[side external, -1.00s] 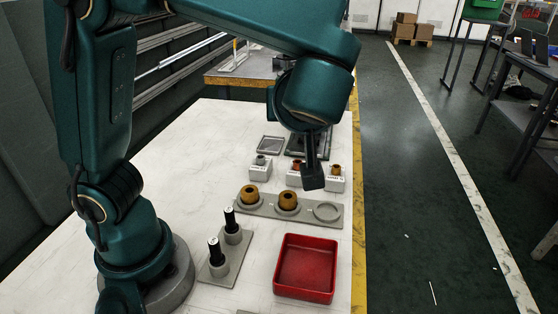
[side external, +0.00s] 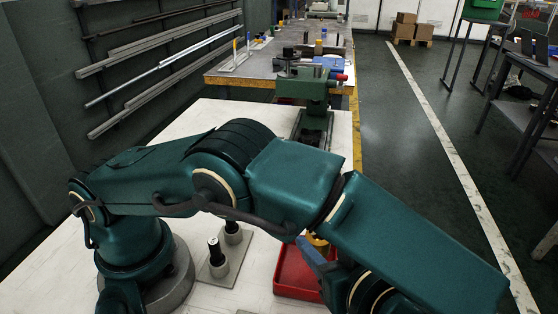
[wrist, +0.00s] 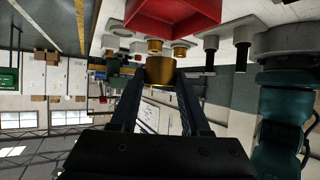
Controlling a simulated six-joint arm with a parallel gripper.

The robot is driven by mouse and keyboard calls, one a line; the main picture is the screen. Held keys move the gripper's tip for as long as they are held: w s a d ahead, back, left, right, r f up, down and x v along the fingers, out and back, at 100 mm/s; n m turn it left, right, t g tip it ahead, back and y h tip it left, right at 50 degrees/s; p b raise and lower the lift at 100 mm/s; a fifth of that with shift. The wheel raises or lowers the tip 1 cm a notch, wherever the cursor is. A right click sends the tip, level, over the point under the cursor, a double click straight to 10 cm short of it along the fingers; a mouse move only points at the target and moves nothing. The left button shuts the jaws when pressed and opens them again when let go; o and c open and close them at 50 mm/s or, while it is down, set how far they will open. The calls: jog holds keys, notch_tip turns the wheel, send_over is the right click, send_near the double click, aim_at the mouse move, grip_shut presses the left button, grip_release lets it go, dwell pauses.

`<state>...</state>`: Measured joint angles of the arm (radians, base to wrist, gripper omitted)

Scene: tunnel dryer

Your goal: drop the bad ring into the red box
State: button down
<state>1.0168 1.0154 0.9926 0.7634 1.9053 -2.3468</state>
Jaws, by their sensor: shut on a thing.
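My gripper (wrist: 160,88) is shut on a gold-brown ring (wrist: 160,72), gripped between its two dark fingers. In the side external view a sliver of the ring (side external: 318,243) shows beside a blue-grey finger, with my arm covering most of the gripper. The red box (side external: 290,272) stands on the white table, partly hidden by my arm. In the wrist view, which is upside down, the box (wrist: 172,14) is at the top edge, apart from the ring. I cannot tell whether the ring is over the box. I see no mark that shows the ring is bad.
Two more gold-brown rings, a nearer one (wrist: 180,50) and another (wrist: 155,46), show behind the held ring. Dark-topped pegs (side external: 215,255) stand on a grey plate left of the box. A green machine (side external: 305,90) stands at the table's far end.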

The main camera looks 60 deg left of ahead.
jog(key=shift+f, duration=2.75)
jog(key=shift+c, duration=1.5)
grip_release()
jog(key=shift+r, duration=0.1)
jog(key=r, duration=0.4)
jog(key=shift+a+r, duration=0.2)
jog(key=shift+a, duration=0.05)
jog(key=a+r, duration=0.6)
jog(key=a, duration=0.5)
jog(key=shift+w+r, duration=0.25)
jog(key=shift+w, duration=0.1)
jog(key=shift+a, duration=0.15)
